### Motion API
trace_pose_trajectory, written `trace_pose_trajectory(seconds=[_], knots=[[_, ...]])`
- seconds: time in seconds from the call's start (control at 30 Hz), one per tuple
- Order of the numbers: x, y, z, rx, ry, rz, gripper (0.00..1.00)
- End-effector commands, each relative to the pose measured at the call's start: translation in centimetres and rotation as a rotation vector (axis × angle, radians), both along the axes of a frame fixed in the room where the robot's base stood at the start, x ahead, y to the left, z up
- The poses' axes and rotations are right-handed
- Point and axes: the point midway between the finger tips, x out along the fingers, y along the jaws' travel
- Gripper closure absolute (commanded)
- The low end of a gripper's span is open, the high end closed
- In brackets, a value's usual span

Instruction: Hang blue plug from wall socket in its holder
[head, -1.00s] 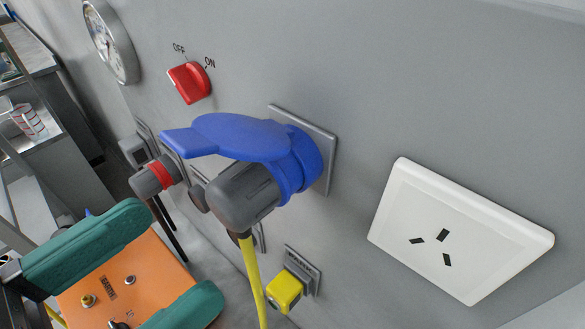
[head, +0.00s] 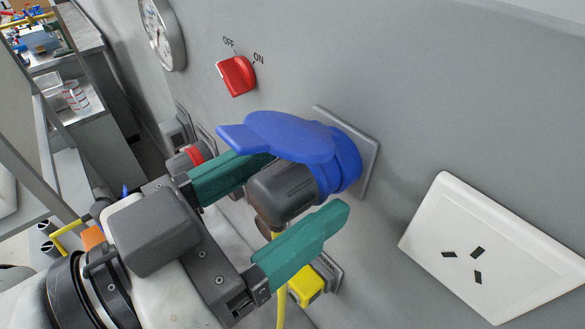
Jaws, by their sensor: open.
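The blue wall socket (head: 340,168) with its raised blue lid (head: 280,135) is mounted on the grey wall. A dark grey plug body (head: 282,192) sits in it, with a yellow cable (head: 281,285) hanging down from its lower end. My gripper (head: 290,185) has its two teal fingers apart, one on the upper left and one on the lower right of the plug body. The plug is between the fingers; I cannot tell whether either finger touches it. A yellow block-like fitting (head: 306,286) on the wall below is partly hidden by the lower finger. I cannot tell which fitting is the holder.
A red OFF/ON switch (head: 237,75) and a round gauge (head: 162,33) are on the wall at the upper left. A white three-slot outlet (head: 492,250) is at the right. Another grey connector with a red ring (head: 194,155) is behind the upper finger. Shelves stand at the far left.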

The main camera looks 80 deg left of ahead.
Motion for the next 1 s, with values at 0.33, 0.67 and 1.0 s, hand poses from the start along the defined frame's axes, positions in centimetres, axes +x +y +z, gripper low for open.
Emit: trace_pose_trajectory(seconds=[0.33, 0.67, 1.0], knots=[[1.24, 0.67, -0.01, -0.001, 0.0, 0.0, 0.26], [1.21, 0.67, -0.01, 0.0, 0.001, 0.001, 0.26], [1.21, 0.67, -0.07, 0.0, 0.0, 0.001, 0.26]])
